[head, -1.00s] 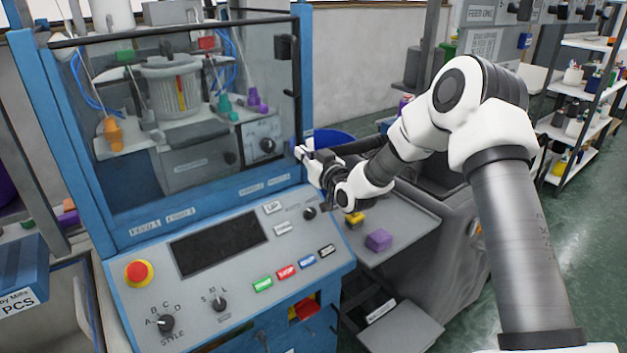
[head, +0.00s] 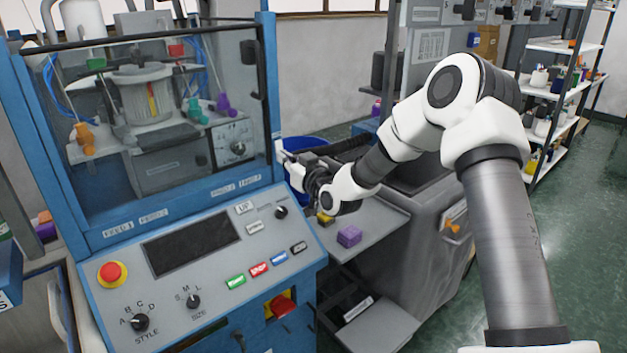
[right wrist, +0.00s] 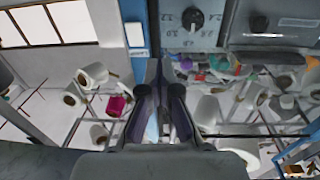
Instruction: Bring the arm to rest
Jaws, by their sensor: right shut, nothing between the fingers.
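My right arm comes in from the lower right of the head view. Its gripper (head: 292,165) is beside the right edge of the blue knitting machine (head: 268,95), in front of a blue bin. I cannot tell from the head view whether it touches the machine's frame. In the right wrist view the fingers (right wrist: 159,75) are together, with nothing between them. My left gripper is not in view.
The machine's sloped panel (head: 215,290) carries a red stop button (head: 113,272), knobs and coloured buttons. A grey side shelf (head: 372,222) holds a purple block (head: 349,236) and a yellow one (head: 325,218). Green floor (head: 590,240) is open at right.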

